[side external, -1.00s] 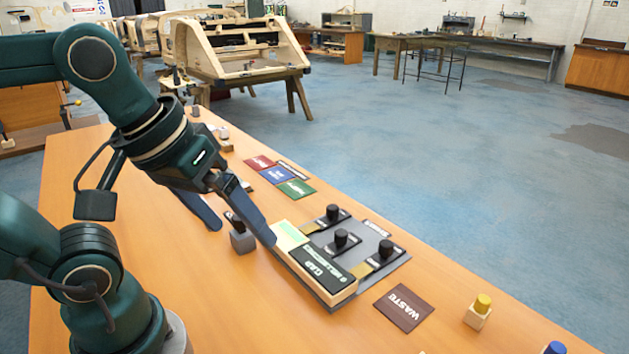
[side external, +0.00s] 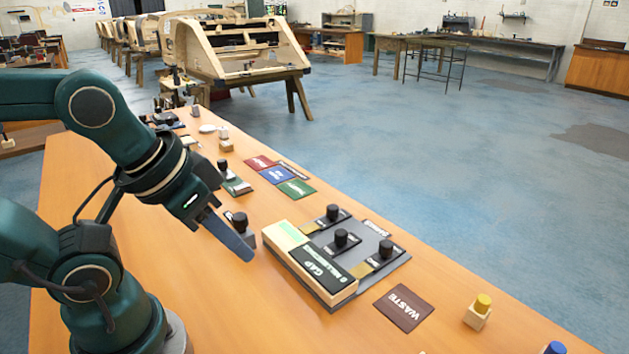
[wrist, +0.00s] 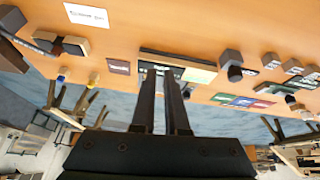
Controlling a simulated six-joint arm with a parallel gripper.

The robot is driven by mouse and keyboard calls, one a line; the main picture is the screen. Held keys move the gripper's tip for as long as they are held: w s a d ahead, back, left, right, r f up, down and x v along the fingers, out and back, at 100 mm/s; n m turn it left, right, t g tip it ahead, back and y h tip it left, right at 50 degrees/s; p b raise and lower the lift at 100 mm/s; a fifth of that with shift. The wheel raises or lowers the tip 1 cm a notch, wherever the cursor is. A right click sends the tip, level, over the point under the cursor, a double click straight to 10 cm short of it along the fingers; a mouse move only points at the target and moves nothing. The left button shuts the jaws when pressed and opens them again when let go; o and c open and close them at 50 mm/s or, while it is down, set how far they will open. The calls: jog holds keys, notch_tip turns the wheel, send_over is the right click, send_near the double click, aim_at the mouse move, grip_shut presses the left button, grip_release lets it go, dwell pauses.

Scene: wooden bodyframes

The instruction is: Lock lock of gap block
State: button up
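The gap block (side external: 318,270) is a pale wooden box with a black "GAP" label and a light green end, lying on a grey board (side external: 345,250). Three black knobs on small labelled plates (side external: 341,239) stand on the board beside the block; I cannot tell which part is its lock. In the wrist view the block (wrist: 199,75) lies beyond my fingertips, partly hidden by them. My gripper (wrist: 161,72) shows two fingers with a narrow empty gap. In the side view my gripper (side external: 250,257) hangs left of the block, apart from it; one finger shows clearly.
A grey block with a black knob (side external: 240,221) stands behind my finger, partly hidden. A brown "WASTE" card (side external: 404,307) lies right of the board. Red, blue and green cards (side external: 279,174) lie farther back. A yellow-topped wooden block (side external: 479,310) stands at right. The front table is clear.

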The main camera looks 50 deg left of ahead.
jog(key=shift+s+r+n, duration=0.15)
jog(key=shift+n, duration=0.65)
grip_shut()
jog(key=w+a+r+n+g+y, duration=0.1)
jog(key=w+a+r+n+g, duration=0.3)
jog(key=n, duration=0.7)
jog(key=w+a+r+n+g+y, duration=0.15)
jog(key=a+n, duration=0.35)
jog(key=n, duration=0.6)
jog(key=a+f+n+g+h, duration=0.1)
jog(key=a+f+n+g, duration=0.1)
jog(key=a+n, duration=0.3)
jog(key=w+a+f+n+g+h, duration=0.1)
jog(key=a+f+n, duration=0.4)
jog(key=a, duration=0.4)
jog(key=shift+f+n+g, duration=0.25)
jog(key=shift+n+g, duration=0.1)
jog(key=shift+n, duration=0.25)
jog(key=shift+h, duration=0.25)
